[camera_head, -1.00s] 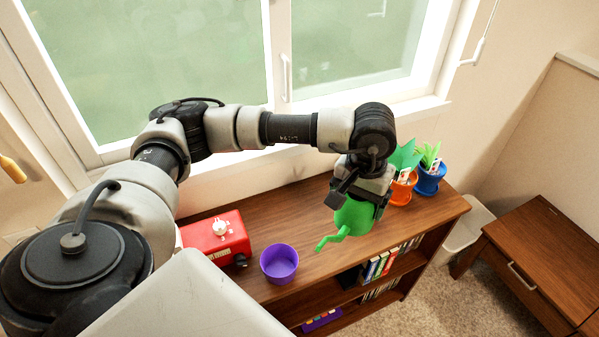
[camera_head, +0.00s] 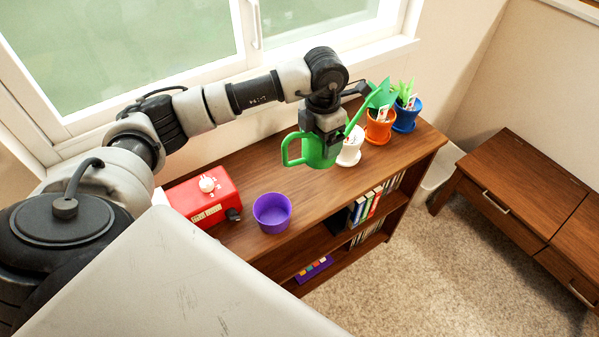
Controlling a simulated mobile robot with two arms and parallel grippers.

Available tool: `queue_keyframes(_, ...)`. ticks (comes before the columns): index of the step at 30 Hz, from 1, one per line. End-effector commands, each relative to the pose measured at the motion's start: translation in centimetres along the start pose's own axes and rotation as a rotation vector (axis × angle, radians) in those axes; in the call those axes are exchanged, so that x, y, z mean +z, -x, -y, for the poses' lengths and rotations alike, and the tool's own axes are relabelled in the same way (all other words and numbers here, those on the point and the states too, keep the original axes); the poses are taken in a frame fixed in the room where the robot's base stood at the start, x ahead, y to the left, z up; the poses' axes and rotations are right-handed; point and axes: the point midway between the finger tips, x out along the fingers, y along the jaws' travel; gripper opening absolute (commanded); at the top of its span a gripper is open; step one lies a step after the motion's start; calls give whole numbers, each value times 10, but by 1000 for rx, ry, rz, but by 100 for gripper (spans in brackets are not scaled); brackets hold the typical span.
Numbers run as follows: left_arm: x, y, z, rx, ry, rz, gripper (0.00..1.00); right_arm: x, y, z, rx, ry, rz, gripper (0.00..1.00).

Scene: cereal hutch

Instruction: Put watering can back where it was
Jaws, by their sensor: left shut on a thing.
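The green watering can (camera_head: 318,153) is over the wooden shelf top (camera_head: 327,197), left of the plant pots. Its handle loop points left and its spout rises to the right toward the orange pot. My left gripper (camera_head: 323,137) comes down from above and is shut on the can. The gripper body hides part of the can's top. I cannot tell whether the can's base touches the shelf. My right gripper is not in view.
A white pot (camera_head: 350,147), an orange pot (camera_head: 379,127) and a blue pot (camera_head: 406,117) stand right of the can. A purple bowl (camera_head: 272,213) and a red box (camera_head: 204,197) stand to the left. Bare shelf lies between bowl and can.

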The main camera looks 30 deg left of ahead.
Motion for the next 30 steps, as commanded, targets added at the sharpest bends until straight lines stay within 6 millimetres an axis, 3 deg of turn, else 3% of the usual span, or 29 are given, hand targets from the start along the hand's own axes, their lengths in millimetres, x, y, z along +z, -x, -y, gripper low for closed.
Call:
queue_keyframes(9,-4,-27,-33,-2,860,2,48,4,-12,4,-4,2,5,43)
queue_keyframes(15,-9,-40,-49,-3,1302,3,48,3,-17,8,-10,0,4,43)
queue_keyframes(23,-12,-50,-58,-2,1558,3,48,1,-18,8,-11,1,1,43)
queue_keyframes(30,-13,-91,-58,-2,1573,0,48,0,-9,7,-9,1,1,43)
